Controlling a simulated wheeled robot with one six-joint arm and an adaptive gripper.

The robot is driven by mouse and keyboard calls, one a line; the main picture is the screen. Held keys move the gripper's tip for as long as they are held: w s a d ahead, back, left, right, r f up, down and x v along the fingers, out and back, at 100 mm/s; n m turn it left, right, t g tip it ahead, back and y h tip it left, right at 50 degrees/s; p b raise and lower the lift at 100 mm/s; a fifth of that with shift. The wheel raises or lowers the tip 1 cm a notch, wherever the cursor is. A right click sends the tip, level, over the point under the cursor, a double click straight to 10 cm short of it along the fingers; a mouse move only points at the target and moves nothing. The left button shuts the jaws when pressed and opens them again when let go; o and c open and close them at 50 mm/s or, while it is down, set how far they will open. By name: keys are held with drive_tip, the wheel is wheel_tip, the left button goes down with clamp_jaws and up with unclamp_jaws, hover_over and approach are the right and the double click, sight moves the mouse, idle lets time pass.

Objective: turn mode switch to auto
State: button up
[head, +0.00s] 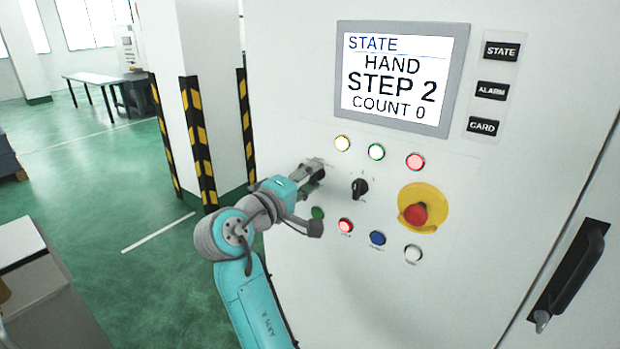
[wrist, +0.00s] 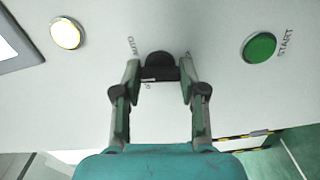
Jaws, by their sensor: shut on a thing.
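The mode switch is a black knob (wrist: 160,58) on the pale panel in the wrist view. My gripper (wrist: 159,72) has one finger on each side of the knob and is shut on it. The word AUTO (wrist: 132,46) is printed left of the knob. Other lettering near the knob is partly covered by the fingers. In the head view my gripper (head: 312,172) is at the panel's left side, and it largely hides the knob there. The screen (head: 398,80) reads STATE, HAND, STEP 2, COUNT 0.
A second black rotary switch (head: 359,188) sits just right of my gripper. A red emergency stop (head: 416,214) on a yellow disc is further right. The green START button (wrist: 260,47) and a lit yellow-white lamp (wrist: 67,33) flank the knob. A striped pillar (head: 205,130) stands left.

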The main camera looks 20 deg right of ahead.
drive_tip(key=m, duration=0.6)
drive_tip(key=shift+m, duration=0.4)
idle(0.4)
drive_tip(key=o, duration=1.2)
drive_tip(key=shift+c, duration=0.2)
drive_tip(key=shift+s+a, duration=0.1)
drive_tip(key=v, duration=1.1)
drive_tip(key=shift+s+a, duration=0.2)
drive_tip(key=shift+a, duration=0.15)
